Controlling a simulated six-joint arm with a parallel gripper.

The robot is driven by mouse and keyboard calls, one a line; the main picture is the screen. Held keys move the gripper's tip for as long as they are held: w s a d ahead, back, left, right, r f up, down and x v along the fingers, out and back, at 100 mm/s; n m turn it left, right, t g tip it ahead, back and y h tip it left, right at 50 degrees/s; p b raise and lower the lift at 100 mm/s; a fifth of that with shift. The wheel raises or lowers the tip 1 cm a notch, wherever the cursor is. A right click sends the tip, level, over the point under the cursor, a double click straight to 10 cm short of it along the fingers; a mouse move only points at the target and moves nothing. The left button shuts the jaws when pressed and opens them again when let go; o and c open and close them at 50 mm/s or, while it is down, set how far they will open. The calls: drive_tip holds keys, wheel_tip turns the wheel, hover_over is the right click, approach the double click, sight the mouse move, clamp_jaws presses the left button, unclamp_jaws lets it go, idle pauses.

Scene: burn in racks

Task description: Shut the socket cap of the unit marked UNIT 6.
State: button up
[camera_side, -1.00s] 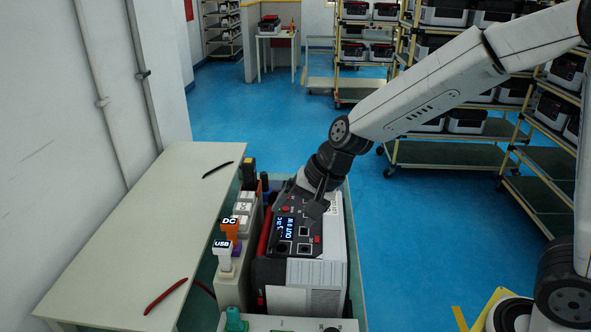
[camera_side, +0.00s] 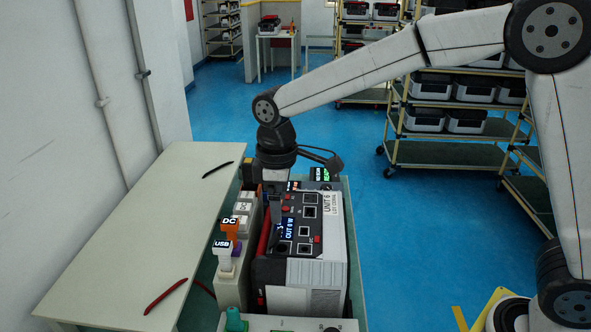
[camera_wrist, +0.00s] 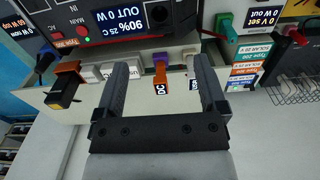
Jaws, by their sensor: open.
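The unit marked UNIT 6 (camera_side: 335,222) is a black-topped, light-grey box with a lit display, several square sockets and a red button on top. Its top face and display also show at the upper left in the wrist view (camera_wrist: 128,20). I cannot clearly make out its socket cap or tell how the cap stands. In the side view my gripper (camera_side: 274,205) points down at the left edge of the unit's top, partly covering it. In the wrist view my gripper (camera_wrist: 161,62) is open, its fingers apart over the plug row, holding nothing visible.
Left of the unit stands a holder with a white USB plug (camera_side: 223,250), an orange DC plug (camera_side: 230,228) and others. A pale bench (camera_side: 130,235) with two dark-red and black cables lies further left. A green knob (camera_side: 235,320) is at the front.

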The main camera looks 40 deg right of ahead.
sight(280, 230)
drive_tip(key=shift+f, duration=0.1)
drive_tip(key=shift+f, duration=3.8)
clamp_jaws()
